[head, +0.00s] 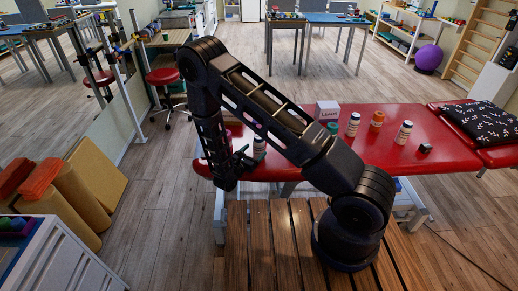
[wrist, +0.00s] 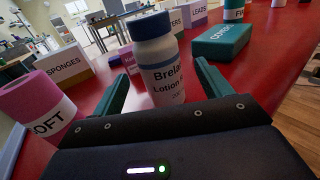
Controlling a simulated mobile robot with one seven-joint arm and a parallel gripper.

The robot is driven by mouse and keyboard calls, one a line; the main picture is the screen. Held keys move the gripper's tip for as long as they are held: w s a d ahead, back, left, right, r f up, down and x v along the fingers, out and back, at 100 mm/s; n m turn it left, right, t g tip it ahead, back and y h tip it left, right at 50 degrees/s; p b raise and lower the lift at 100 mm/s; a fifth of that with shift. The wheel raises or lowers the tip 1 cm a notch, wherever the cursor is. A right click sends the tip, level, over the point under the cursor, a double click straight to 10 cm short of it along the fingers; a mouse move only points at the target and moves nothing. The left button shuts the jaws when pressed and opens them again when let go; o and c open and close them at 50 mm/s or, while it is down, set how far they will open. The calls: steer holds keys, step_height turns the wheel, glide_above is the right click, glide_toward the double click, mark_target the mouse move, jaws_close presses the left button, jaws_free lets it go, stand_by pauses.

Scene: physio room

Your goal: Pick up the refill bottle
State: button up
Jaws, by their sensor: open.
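A white bottle with a blue-grey cap and a label reading "Brela... Lotion" (wrist: 160,75) stands upright on the red couch. In the wrist view it is between the two green fingers of my gripper (wrist: 161,72), which is open. My gripper's body hides the bottle's lower part. In the head view my gripper (head: 240,163) is at the left end of the couch, beside a bottle (head: 259,148). Other white bottles stand further right: one (head: 353,125), an orange-capped one (head: 377,120) and one near the right (head: 403,132). I cannot tell which is called the refill bottle.
On the red couch (head: 440,155) are a LEADS box (head: 327,111) and a small black item (head: 425,148). In the wrist view a pink roll (wrist: 40,105) and a SPONGES box (wrist: 66,67) are left of the bottle. A green box (wrist: 222,40) is close right.

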mark_target(261, 144)
steer(key=shift+x, duration=3.25)
steer(key=c, duration=1.2)
steer(key=shift+r, duration=0.1)
